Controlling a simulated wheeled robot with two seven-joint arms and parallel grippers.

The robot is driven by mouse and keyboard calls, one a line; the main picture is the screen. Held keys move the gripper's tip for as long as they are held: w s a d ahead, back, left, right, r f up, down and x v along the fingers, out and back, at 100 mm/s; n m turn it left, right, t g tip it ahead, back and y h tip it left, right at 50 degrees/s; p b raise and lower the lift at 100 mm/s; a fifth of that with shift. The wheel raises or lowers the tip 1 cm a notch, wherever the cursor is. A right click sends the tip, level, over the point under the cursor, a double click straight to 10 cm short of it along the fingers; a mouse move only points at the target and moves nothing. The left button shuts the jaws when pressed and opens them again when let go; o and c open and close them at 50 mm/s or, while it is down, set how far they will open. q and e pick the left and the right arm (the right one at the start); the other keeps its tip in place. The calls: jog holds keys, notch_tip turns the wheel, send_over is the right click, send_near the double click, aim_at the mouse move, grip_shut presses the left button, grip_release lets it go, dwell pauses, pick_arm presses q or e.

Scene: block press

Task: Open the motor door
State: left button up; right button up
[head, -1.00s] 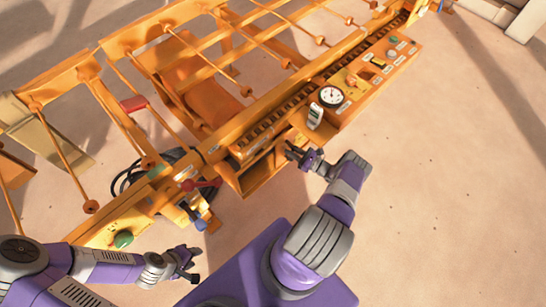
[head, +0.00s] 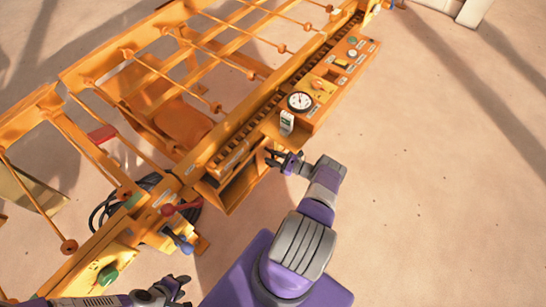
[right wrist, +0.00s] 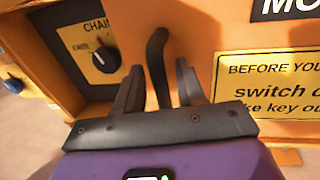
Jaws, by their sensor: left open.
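In the right wrist view, an orange panel (right wrist: 225,30) carries a cut-off label starting "MO" and a yellow warning sign; it looks like the motor door. A dark curved handle (right wrist: 157,62) stands at its left side. My right gripper (right wrist: 160,88) is open, one finger on each side of the handle with gaps showing; I cannot tell whether it touches. In the head view my right gripper (head: 276,158) is at the orange machine's near side, below the gauge. My left gripper (head: 182,288) is open and empty at the bottom, away from the panel.
A knob (right wrist: 103,58) on a yellow "CHAIN" plate sits left of the handle. In the head view, a gauge (head: 300,101) and a control panel (head: 347,62) top the machine. A red-handled lever (head: 182,208) and blue valve stand nearer the left arm. The floor (head: 440,180) at right is clear.

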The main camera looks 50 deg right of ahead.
jog(key=v, duration=0.7)
jog(key=shift+s, duration=0.3)
jog(key=shift+s, duration=0.1)
dwell(0.3)
